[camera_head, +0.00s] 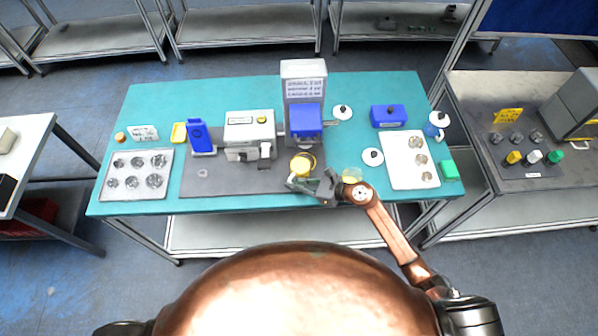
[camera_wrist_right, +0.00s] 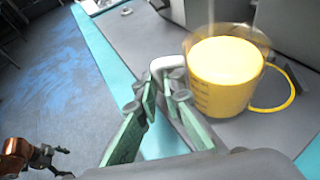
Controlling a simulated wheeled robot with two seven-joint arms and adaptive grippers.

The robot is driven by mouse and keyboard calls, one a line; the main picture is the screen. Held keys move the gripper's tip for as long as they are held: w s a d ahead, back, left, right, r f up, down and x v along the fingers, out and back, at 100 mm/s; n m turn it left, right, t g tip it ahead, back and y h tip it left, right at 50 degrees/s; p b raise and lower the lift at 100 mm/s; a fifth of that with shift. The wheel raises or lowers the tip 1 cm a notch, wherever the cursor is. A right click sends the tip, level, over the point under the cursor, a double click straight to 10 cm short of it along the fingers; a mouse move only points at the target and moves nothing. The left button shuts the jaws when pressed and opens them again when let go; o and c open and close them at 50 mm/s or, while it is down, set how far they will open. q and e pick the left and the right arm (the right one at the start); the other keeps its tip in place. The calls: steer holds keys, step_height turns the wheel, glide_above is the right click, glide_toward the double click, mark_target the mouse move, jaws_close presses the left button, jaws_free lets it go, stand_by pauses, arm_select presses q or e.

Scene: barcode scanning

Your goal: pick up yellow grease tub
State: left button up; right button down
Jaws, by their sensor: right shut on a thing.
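The yellow grease tub (camera_head: 302,164) is at the front middle of the table, on the dark grey mat. In the right wrist view the tub (camera_wrist_right: 222,75) is a round yellow cup with a yellow loop at its right. My right gripper (camera_head: 297,182) reaches in from the right at the tub's near side. In the wrist view its green-padded fingers (camera_wrist_right: 160,103) close on a pale bent handle (camera_wrist_right: 166,66) beside the tub. The handle's join to the tub is not clear, nor is whether the tub is off the mat.
A grey machine (camera_head: 250,132) and a tall blue-and-white device (camera_head: 304,110) stand behind the tub. A tray of round parts (camera_head: 108,194) is at the left and a white tray (camera_head: 398,143) at the right. A yellowish cup (camera_head: 351,175) sits close to my right wrist.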

steer(key=shift+r, duration=0.2)
steer(key=shift+r, duration=0.2)
step_height(320, 180, up, 2)
steer(key=shift+r, duration=0.15)
steer(key=s+a+r, duration=0.2)
steer(key=s+r, duration=0.3)
steer(key=s, duration=0.2)
steer(key=s+a+r, duration=0.3)
steer(key=s+r, duration=0.2)
steer(key=s, duration=0.1)
arm_select(q)
step_height(320, 180, down, 6)
steer(key=b, duration=0.6)
steer(key=shift+s+f, duration=0.15)
steer(key=shift+s, duration=0.25)
steer(key=shift+c, duration=0.6)
arm_select(e)
steer(key=w+d+m+t+h, duration=0.2)
steer(key=w+d+m+t, duration=0.1)
steer(key=d, duration=0.9)
steer(key=w+d+f+m+t+h, duration=0.1)
steer(key=w+d+m+t+h, duration=0.1)
steer(key=d, duration=1)
steer(key=shift+w+d+f+m+t+h, duration=0.15)
steer(key=shift+w+d+m+t+h, duration=0.25)
steer(key=shift+w+m+h, duration=0.65)
